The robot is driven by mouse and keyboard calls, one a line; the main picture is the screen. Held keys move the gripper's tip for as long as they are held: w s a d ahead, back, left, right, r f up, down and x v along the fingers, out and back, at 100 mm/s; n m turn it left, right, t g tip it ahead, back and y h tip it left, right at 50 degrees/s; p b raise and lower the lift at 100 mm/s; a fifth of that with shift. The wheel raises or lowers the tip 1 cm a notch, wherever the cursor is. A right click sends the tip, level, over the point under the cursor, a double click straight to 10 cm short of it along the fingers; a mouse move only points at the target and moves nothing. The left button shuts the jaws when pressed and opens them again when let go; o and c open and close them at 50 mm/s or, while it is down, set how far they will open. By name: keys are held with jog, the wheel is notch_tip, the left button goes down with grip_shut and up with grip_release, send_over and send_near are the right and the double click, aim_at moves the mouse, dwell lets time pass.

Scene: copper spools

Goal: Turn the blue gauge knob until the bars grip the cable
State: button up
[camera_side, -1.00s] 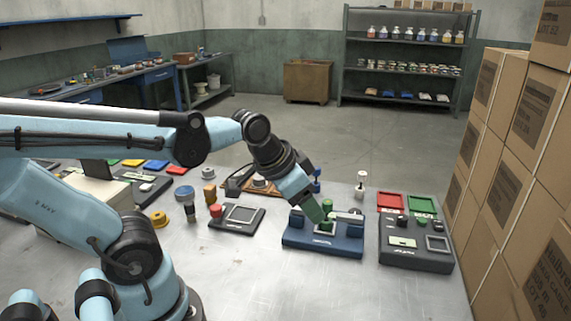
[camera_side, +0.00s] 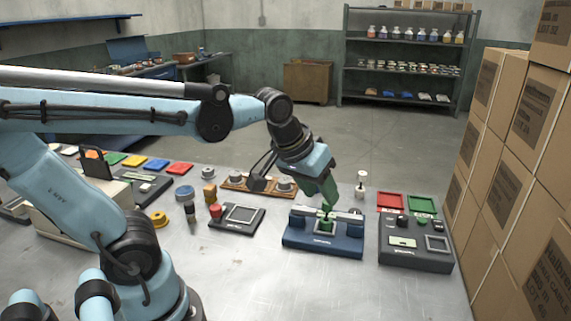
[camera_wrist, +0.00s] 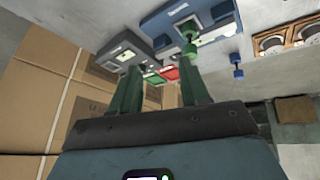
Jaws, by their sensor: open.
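The blue gauge (camera_side: 322,247) stands on the metal bench, with grey bars (camera_side: 345,218) along its top and a small pale panel. A green upright piece (camera_wrist: 190,38) stands at its middle; I cannot tell whether it is the cable. In the side view this knob is hidden behind my gripper. My gripper (camera_side: 328,203) is above the gauge, tilted, with green fingers. In the wrist view it is open and empty (camera_wrist: 157,76), one finger close to the green piece.
A dark gauge with a red knob (camera_side: 237,216) lies left of the blue one, and a dark grey device (camera_side: 415,255) lies right. Red (camera_side: 392,202) and green trays sit behind that. Stacked cartons (camera_side: 525,150) wall the right side. The front bench is bare.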

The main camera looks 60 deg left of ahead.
jog(key=w+a+r+n+g, duration=0.2)
jog(key=w+a+n+g, duration=0.1)
jog(key=w+n, duration=0.5)
jog(key=n+g, duration=0.3)
jog(key=n, duration=0.3)
send_over(355, 211)
notch_tip(355, 211, down, 4)
notch_tip(355, 211, down, 12)
jog(key=shift+s+r, duration=0.1)
jog(key=shift+r, duration=0.05)
jog(key=shift+c, duration=0.3)
jog(key=c, duration=0.7)
